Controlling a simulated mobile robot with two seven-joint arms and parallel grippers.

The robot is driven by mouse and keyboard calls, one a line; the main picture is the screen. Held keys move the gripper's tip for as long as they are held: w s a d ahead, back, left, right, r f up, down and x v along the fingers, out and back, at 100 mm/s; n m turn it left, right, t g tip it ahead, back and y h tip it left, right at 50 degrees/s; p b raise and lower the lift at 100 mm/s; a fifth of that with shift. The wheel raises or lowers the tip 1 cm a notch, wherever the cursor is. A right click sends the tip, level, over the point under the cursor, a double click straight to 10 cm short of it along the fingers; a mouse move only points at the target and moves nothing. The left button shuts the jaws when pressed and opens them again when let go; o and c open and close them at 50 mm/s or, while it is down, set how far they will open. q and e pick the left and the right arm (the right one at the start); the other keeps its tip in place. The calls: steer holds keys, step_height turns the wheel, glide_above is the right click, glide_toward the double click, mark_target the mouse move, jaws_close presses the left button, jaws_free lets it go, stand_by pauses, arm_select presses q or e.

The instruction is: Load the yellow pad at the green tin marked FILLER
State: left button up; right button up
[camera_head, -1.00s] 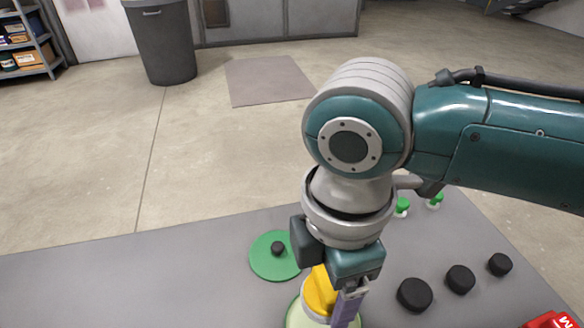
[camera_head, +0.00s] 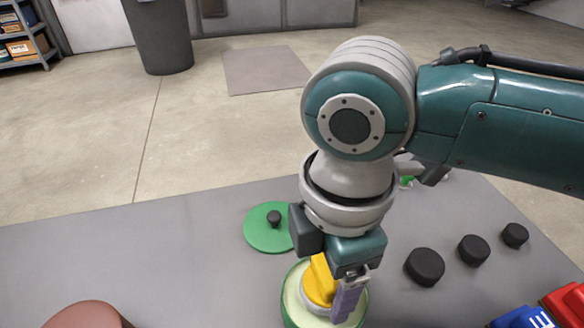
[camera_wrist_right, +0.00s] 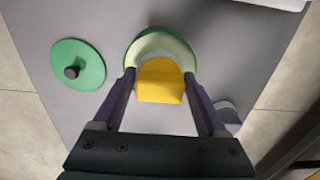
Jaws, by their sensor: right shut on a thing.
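The yellow pad (camera_head: 319,283) has a pale grey rim at its lower end and is held between the fingers of my right gripper (camera_head: 333,292). The pad also shows in the right wrist view (camera_wrist_right: 160,82), with a finger on each side. The green tin (camera_head: 289,308), open with a pale cream filling, is directly beneath the pad. Whether the pad touches the filling I cannot tell. The tin's rim also shows in the right wrist view (camera_wrist_right: 150,38). No marking is readable on it. My left gripper is not in view.
A green lid with a black knob (camera_head: 262,236) lies left of the tin on the grey table (camera_head: 170,240). Several black round knobs (camera_head: 424,266) stand to the right. Red (camera_head: 570,302) and blue (camera_head: 522,318) things are at the lower right, a reddish-brown round thing (camera_head: 85,317) at the lower left.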

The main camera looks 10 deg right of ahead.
steer(key=shift+f, duration=0.25)
stand_by(0.5)
steer(key=shift+f+b, duration=0.3)
stand_by(1.0)
steer(key=shift+d+f+p, duration=0.1)
steer(key=shift+f+p, duration=0.05)
steer(key=shift+p, duration=0.15)
stand_by(0.6)
step_height(320, 180, up, 7)
steer(key=p, duration=0.8)
steer(key=shift+r, duration=0.2)
stand_by(0.4)
